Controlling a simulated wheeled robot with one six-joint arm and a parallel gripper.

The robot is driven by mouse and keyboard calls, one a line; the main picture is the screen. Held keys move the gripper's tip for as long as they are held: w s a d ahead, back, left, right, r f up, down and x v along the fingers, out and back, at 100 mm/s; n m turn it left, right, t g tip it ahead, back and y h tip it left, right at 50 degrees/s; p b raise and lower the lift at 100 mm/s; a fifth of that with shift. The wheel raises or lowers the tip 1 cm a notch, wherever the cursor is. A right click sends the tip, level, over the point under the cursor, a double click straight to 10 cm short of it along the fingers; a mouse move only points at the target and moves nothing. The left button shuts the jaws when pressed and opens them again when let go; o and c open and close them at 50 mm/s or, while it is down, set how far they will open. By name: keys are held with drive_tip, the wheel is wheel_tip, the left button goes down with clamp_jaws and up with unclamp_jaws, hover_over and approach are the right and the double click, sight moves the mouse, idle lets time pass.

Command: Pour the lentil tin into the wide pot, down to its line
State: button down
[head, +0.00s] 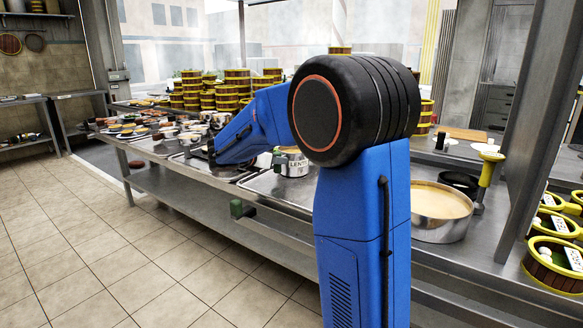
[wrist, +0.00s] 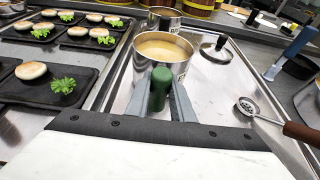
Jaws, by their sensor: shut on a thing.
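The lentil tin (head: 295,166) is a small steel tin with a label starting "LENT", partly hidden by my arm in the head view. In the wrist view a steel tin (wrist: 178,61) with pale yellow contents, seemingly the same one, stands about upright. My gripper (wrist: 160,92) is shut on its green handle (wrist: 160,82). I cannot tell whether the tin touches the surface under it. A wide steel pot (head: 440,228) with tan contents stands on the counter right of my arm in the head view. I see no line on it.
Black trays (wrist: 62,78) with buns and lettuce lie left of the tin. A lid (wrist: 216,50) and a ladle (wrist: 247,106) lie to its right, and another tin (wrist: 160,14) stands behind. Stacked steamers (head: 190,90) stand at the back. A post (head: 535,120) rises right of the wide pot.

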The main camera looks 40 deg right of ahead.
drive_tip(key=shift+r, duration=1.4)
